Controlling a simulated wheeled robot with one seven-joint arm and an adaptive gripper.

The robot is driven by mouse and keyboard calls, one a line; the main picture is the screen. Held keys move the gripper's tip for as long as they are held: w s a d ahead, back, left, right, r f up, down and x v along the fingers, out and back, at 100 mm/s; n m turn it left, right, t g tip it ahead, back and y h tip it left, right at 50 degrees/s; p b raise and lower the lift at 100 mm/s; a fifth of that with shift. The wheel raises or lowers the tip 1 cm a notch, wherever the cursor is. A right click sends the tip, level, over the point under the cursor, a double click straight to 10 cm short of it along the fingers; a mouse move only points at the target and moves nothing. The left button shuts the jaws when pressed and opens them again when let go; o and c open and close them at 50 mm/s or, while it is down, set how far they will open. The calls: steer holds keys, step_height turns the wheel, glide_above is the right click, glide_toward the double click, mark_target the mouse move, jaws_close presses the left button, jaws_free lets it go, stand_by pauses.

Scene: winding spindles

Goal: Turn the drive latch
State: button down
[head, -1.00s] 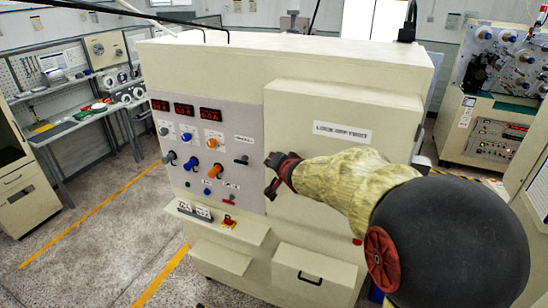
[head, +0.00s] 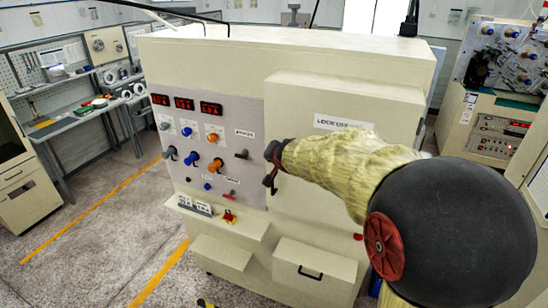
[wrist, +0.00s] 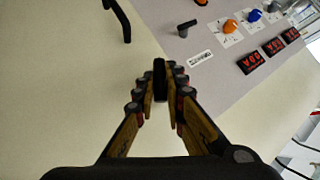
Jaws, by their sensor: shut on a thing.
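My gripper (wrist: 160,92) is in front of the beige door (wrist: 60,95) of the winding machine, near the door's left edge in the head view. In the wrist view its two fingers close on a small black upright piece (wrist: 160,68), which I take to be the drive latch. Its base and turn angle are mostly hidden by the fingers. In the head view my gripper (head: 271,168) covers the latch, and my arm crosses the door. A separate black handle (wrist: 122,20) shows on the beige face in the wrist view.
The control panel (head: 222,110) beside the door carries red displays (head: 184,104), blue and orange knobs (head: 216,165) and a black switch (head: 242,155) close to my gripper. A small shelf (head: 215,218) juts out below. A workbench (head: 80,122) stands at the left beyond open floor.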

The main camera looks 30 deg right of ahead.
steer(key=shift+w+a+f+n+g+h+b, duration=0.15)
steer(key=shift+n+g+h+b, duration=0.25)
steer(key=shift+b, duration=0.9)
steer(key=shift+n+g+b, duration=0.4)
steer(key=shift+g+b, duration=0.3)
steer(key=shift+b, duration=0.5)
steer(key=shift+w+n+g+h+b, duration=0.1)
steer(key=shift+n+g+h+b, duration=0.4)
steer(key=shift+g+h+b, duration=0.45)
steer(key=c, duration=1.9)
jaws_free()
steer(key=shift+r, duration=0.2)
steer(key=shift+o, duration=0.3)
steer(key=shift+r, duration=0.1)
